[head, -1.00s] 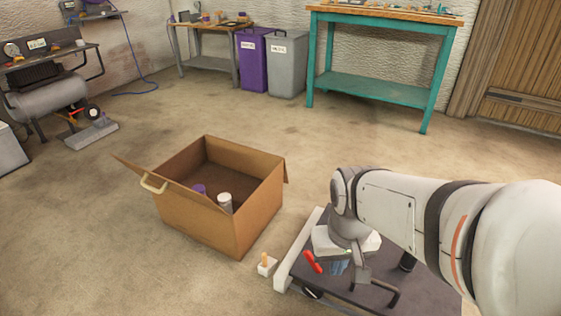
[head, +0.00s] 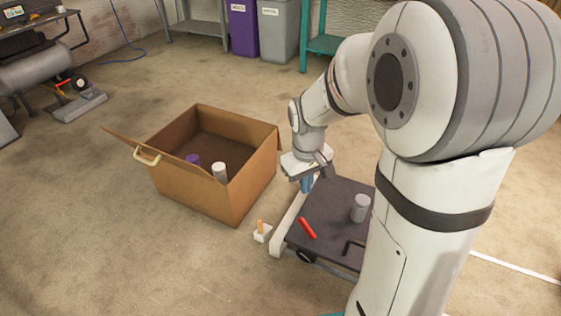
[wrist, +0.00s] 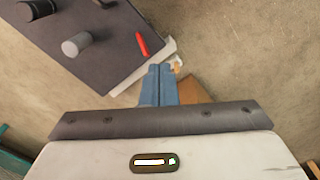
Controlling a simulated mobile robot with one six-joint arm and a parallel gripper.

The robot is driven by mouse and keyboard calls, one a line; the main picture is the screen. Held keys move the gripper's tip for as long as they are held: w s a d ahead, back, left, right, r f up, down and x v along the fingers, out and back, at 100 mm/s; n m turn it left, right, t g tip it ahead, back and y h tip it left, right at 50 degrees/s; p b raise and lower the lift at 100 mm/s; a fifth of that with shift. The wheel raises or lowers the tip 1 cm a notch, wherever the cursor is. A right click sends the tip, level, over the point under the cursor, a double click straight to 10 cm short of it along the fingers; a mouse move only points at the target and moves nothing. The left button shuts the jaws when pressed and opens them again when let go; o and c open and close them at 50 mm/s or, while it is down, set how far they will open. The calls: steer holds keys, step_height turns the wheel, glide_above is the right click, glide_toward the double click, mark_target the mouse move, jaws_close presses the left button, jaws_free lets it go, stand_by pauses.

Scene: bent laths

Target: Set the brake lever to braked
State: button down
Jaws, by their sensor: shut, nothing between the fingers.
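The brake lever appears to be the short red bar (head: 307,228) at the left edge of a dark flat cart (head: 332,206). It slants down to the right in the head view; its setting cannot be told. The wrist view shows the red bar (wrist: 142,44) near the edge of the dark deck (wrist: 98,68). My gripper (head: 306,185) is over the cart's far left corner, beyond the red bar and apart from it. Its blue fingers (wrist: 158,84) are together and empty in the wrist view.
An open cardboard box (head: 215,188) with a purple and a white item stands left of the cart. A small white block with an orange handle (head: 262,232) sits between them. A grey cylinder (head: 360,208) and black bent handle (head: 352,248) are on the cart.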

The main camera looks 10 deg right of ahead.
mark_target(307, 228)
steer(key=w+a+f+n+p, duration=0.1)
steer(key=w+f+n, duration=0.2)
steer(key=w+f, duration=0.5)
steer(key=w+a+f+n+g+p, duration=0.1)
steer(key=w+f+n, duration=0.3)
steer(key=w+f, duration=0.5)
step_height(307, 228, down, 7)
steer(key=shift+a+r+h+p, duration=0.15)
steer(key=shift+a+h+p, duration=0.3)
steer(key=shift+p, duration=0.2)
step_height(307, 228, down, 11)
steer(key=d+b, duration=0.1)
steer(key=b, duration=0.4)
steer(key=s+d+r+b, duration=0.1)
steer(key=s+d+r, duration=0.1)
steer(key=r, duration=0.1)
steer(key=shift+s+d, duration=0.35)
steer(key=shift+d, duration=0.05)
